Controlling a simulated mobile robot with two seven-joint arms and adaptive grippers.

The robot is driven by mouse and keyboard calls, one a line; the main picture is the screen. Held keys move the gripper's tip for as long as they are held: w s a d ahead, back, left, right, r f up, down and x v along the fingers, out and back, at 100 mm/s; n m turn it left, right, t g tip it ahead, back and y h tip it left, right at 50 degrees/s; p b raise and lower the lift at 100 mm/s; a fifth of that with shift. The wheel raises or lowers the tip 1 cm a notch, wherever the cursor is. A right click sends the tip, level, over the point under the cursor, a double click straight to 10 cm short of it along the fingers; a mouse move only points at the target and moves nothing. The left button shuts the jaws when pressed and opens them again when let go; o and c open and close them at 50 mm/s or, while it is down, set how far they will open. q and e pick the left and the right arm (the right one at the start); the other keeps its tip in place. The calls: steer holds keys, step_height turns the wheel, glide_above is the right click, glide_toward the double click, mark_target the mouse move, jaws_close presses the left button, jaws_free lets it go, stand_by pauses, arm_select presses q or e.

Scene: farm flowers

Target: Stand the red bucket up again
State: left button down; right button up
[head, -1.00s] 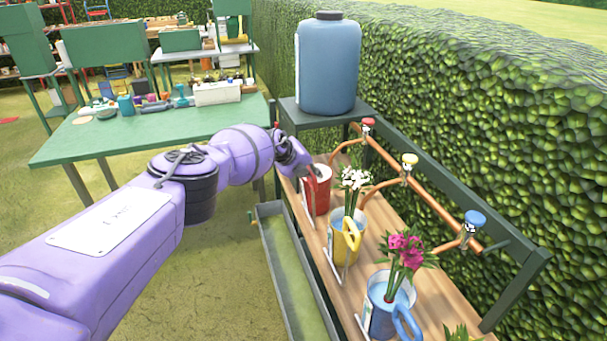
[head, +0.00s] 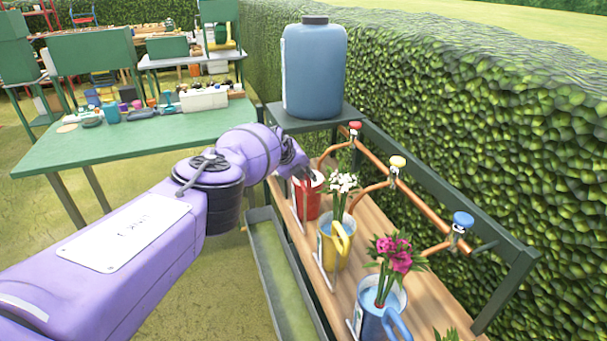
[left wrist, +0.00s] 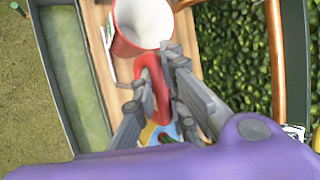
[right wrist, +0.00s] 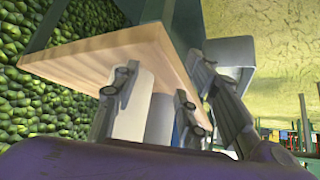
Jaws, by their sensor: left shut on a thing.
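The red bucket (head: 309,200) stands about upright at the far end of the wooden bench (head: 375,232), below the red tap. I cannot tell whether its base sits flat. My left gripper (head: 306,174) is at its near side. In the left wrist view the bucket (left wrist: 128,42) shows its open white inside, and my left gripper (left wrist: 158,88) is shut on its red loop handle (left wrist: 153,80). My right gripper (right wrist: 155,100) is open and empty in the right wrist view, by a wooden board's edge. It is out of the head view.
A yellow bucket (head: 328,252) with white flowers and a blue bucket (head: 370,322) with pink flowers stand nearer on the bench. Copper pipe (head: 425,207) with taps runs behind. A grey trough (head: 280,270) lies along the front. A blue tank (head: 314,72) stands beyond.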

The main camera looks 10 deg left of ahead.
arm_select(q)
steer(key=shift+d+f, duration=0.1)
steer(key=shift+d, duration=0.3)
arm_select(e)
steer(key=shift+s, duration=0.2)
arm_select(q)
steer(key=c, duration=1.8)
jaws_free()
steer(key=shift+w, duration=0.15)
arm_select(e)
steer(key=shift+d+f, duration=0.1)
steer(key=shift+w, duration=0.1)
arm_select(q)
steer(key=shift+a, duration=0.15)
steer(key=shift+a+r, duration=0.15)
steer(key=shift+r, duration=0.35)
steer(key=shift+s+a+r, duration=0.1)
steer(key=shift+s+r, duration=0.15)
steer(key=shift+r, duration=0.15)
steer(key=shift+s+d+v, duration=0.1)
steer(key=shift+s+v, duration=0.05)
steer(key=shift+v, duration=1.3)
steer(key=shift+s+d+v, duration=0.1)
steer(key=shift+s+v, duration=0.05)
steer(key=shift+v, duration=1.3)
arm_select(e)
steer(key=shift+w, duration=0.1)
